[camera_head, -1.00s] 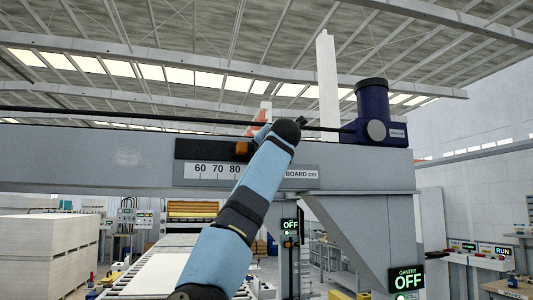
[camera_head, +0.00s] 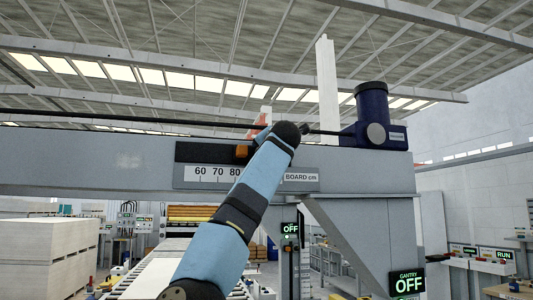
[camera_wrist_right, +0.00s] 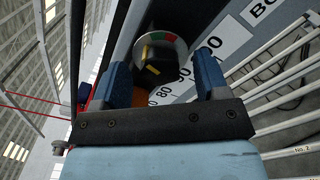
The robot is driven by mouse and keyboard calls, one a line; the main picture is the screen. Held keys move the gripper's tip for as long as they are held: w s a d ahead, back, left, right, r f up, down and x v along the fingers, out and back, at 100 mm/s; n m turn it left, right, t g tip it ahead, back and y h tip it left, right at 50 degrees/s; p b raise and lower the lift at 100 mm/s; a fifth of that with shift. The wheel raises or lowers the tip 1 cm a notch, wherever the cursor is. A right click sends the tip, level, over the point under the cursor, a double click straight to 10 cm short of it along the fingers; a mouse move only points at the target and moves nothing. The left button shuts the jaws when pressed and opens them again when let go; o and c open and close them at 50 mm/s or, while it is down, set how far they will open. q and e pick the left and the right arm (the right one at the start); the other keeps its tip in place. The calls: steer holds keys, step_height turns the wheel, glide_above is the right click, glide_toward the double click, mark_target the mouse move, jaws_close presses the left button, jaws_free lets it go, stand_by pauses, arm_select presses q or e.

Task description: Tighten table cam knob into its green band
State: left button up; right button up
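The cam knob (camera_wrist_right: 160,62) is dark with yellow marks and shows in the right wrist view. Behind it is a pale dial with a green band (camera_wrist_right: 169,36) and a red band (camera_wrist_right: 181,43) at its upper edge. I cannot tell exactly which band the knob points at. My right gripper (camera_wrist_right: 161,75) is open, its two blue fingers apart on either side of the knob, with visible gaps. In the head view my right arm reaches up to the beam, and its wrist hides the knob and fingers. My left gripper is not in view.
The grey gantry beam (camera_head: 80,160) crosses the head view, with a board scale (camera_head: 205,172) and an orange pointer (camera_head: 241,152). A dark blue motor (camera_head: 372,110) stands at the beam's right. The gantry sign (camera_head: 408,284) reads OFF. Stacked boards (camera_head: 45,255) stand lower left.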

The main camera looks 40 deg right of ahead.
steer(key=b+v, duration=0.4)
steer(key=v, duration=0.9)
steer(key=shift+s+a, duration=0.2)
steer(key=shift+s, duration=0.15)
